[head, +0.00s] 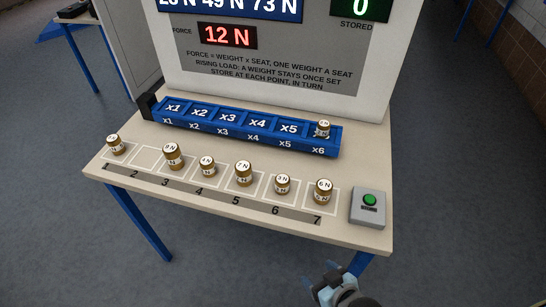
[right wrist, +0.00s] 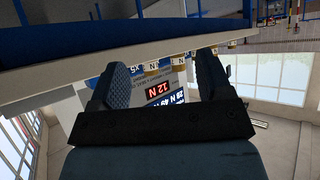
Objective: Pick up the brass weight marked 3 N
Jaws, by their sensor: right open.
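Several brass weights with white labelled tops stand on the pale table in a numbered row. The weight that reads 3 N (head: 282,184) stands upright on square 6, between the 7 N weight (head: 243,173) and the 6 N weight (head: 323,191); its small label is not sharp. My right gripper (head: 328,284) is low in the head view, off the table's front edge and apart from the weights. In the right wrist view its two fingers (right wrist: 162,82) are spread with nothing between them. My left gripper is out of view.
A blue seat rail (head: 258,118), x1 to x6, lies behind the row with one weight (head: 322,129) on x6. A grey box with a green button (head: 369,207) stands at the right. A display (head: 228,36) reads 12 N. Square 2 (head: 147,158) is empty.

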